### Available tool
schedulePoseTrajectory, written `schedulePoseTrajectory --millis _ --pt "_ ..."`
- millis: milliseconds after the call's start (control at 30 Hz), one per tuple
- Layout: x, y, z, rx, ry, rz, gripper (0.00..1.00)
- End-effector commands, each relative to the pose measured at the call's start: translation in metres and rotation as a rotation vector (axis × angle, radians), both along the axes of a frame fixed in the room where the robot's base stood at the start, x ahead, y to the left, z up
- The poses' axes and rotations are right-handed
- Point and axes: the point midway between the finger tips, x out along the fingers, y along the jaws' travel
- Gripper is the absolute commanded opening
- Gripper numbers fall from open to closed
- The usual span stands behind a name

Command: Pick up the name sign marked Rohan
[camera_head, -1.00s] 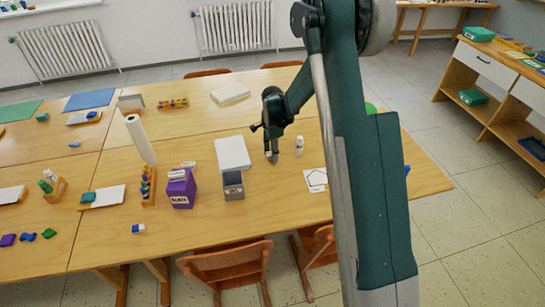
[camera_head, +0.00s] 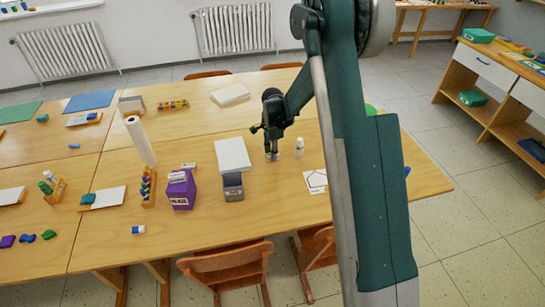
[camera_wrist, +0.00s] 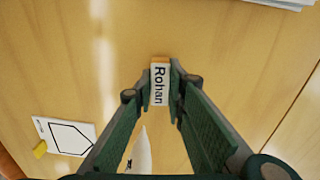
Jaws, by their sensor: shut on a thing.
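The name sign marked Rohan (camera_wrist: 160,84) is a small block with a white face, dark letters and an orange-brown edge at the top. In the wrist view it sits between my two fingertips. My gripper (camera_wrist: 160,92) is shut on it, with one finger at each side. I cannot tell whether the sign touches the table. In the head view my gripper (camera_head: 272,156) is low over the table, right of the white paper stack, and the sign is barely discernible there.
A pentagon card (camera_head: 315,182) lies farther right. The white paper stack (camera_head: 232,154), a grey box (camera_head: 233,187) and a purple box (camera_head: 181,190) are to the left. Bare wood lies behind my gripper.

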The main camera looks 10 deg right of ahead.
Motion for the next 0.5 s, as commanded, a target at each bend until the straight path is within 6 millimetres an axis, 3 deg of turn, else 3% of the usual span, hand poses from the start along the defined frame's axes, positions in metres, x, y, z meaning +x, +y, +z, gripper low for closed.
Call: schedulePoseTrajectory --millis 267,500 --pt "0.000 0.000 0.008 0.000 0.000 0.000 0.06" --pt "0.000 0.000 0.035 0.000 0.000 0.000 0.06"
